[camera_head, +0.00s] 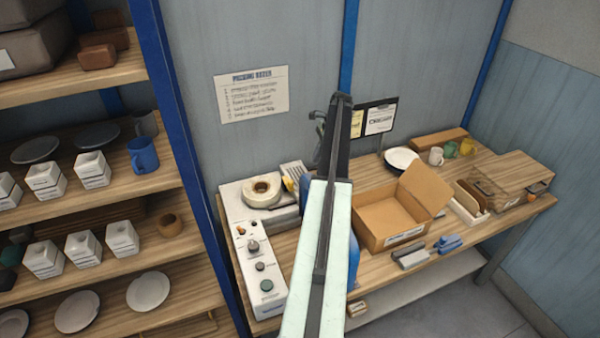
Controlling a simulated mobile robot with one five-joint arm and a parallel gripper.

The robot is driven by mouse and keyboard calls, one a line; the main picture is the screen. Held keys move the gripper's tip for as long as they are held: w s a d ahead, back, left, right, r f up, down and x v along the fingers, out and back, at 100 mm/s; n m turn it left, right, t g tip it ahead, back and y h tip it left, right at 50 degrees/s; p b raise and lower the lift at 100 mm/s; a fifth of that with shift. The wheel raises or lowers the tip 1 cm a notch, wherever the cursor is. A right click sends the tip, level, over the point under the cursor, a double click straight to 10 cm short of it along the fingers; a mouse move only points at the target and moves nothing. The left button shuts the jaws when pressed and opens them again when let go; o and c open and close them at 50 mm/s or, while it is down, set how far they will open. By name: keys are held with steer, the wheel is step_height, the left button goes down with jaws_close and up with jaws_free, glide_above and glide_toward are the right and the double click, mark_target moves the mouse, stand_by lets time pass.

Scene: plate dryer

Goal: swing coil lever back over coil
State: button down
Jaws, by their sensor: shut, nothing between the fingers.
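I cannot clearly make out the coil lever; a small yellow part (288,184) shows just right of the coil, and my arm hides what lies further right. My arm rises through the middle of the view. Small dark parts of my gripper (319,124) show beside the arm's far end, in front of the back wall and above and right of the coil. The gripper is shut and empty, with its fingertips mostly hidden.
The machine's control panel (266,297) has several knobs. An open cardboard box (385,222) stands right of my arm, with grey and blue blocks in front. A blue post (178,120) and shelves of crockery stand left. A sign (378,121) rises behind the bench.

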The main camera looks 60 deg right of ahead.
steer(key=b+x, duration=1)
steer(key=shift+s+f, duration=0.1)
steer(key=shift+f, duration=0.35)
steer(key=w+a, duration=0.2)
steer(key=shift+w+a+r+p, duration=0.3)
steer(key=shift+w+a+r, duration=0.05)
steer(key=shift+a+r, duration=0.05)
steer(key=shift+w, duration=0.1)
steer(key=shift+a, duration=0.1)
steer(key=shift+w+a, duration=0.15)
steer(key=shift+a, duration=0.4)
steer(key=shift+d, duration=0.1)
